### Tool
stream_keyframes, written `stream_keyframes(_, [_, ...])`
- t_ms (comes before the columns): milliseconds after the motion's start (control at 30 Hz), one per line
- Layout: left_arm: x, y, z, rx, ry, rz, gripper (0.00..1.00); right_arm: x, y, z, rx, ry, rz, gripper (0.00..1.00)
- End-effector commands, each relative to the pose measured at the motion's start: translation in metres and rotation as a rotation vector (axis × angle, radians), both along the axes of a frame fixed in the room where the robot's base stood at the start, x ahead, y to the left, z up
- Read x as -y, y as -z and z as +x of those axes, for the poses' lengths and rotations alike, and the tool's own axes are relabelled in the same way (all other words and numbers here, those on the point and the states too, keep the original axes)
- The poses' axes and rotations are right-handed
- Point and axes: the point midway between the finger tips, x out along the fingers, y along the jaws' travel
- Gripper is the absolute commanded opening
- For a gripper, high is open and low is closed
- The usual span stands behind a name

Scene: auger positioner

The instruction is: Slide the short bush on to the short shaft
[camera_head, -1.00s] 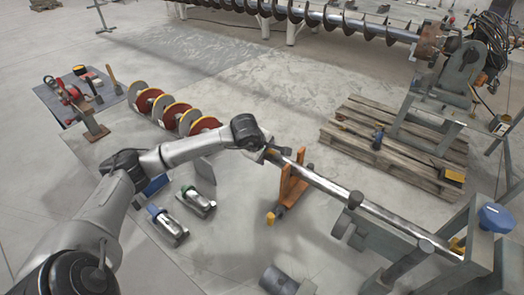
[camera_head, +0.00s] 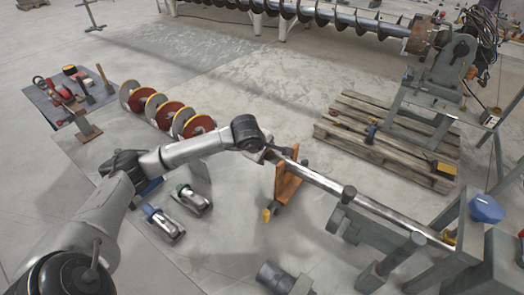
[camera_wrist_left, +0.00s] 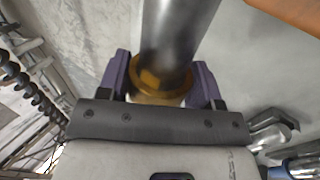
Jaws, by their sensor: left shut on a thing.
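The short shaft (camera_head: 335,188) is a bright metal bar lying at a slant, its near-left part by an orange stand (camera_head: 288,183). My left gripper (camera_head: 268,153) is at the shaft's left end. In the left wrist view the purple fingers of the left gripper (camera_wrist_left: 160,84) are shut on the brass-coloured short bush (camera_wrist_left: 158,92). The shaft (camera_wrist_left: 176,35) runs from the top of that view down into the bush's flange. The bush looks lined up with the shaft and around its end, though how far on is hidden. My right gripper is not in view.
Red and grey discs (camera_head: 165,110) stand on the floor at left. Two metal tools (camera_head: 165,222) lie below my arm. A wooden pallet (camera_head: 350,135) lies behind the shaft. A grey frame with a blue knob (camera_head: 486,209) stands at the shaft's right end.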

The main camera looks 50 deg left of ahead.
Motion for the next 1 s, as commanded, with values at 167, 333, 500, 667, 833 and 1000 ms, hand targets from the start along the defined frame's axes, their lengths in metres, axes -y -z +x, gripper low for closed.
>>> stream_keyframes(167, [0.001,-0.001,0.001,0.002,0.000,0.001,0.69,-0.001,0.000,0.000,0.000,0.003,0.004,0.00])
stream_keyframes(333, [0.001,-0.001,0.000,0.001,0.000,0.000,0.85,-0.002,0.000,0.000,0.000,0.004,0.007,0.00])
stream_keyframes(500, [0.001,0.000,0.000,0.001,0.000,0.000,0.89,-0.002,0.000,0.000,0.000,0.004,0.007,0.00])
stream_keyframes(667, [0.001,-0.002,-0.001,0.000,0.000,0.000,0.89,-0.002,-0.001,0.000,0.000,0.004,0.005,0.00])
stream_keyframes(833, [0.004,-0.021,-0.010,0.001,0.002,0.003,0.89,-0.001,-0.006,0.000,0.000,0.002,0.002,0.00])
stream_keyframes(1000, [0.008,-0.051,-0.026,0.002,0.000,0.004,0.89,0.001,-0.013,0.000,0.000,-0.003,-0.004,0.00])
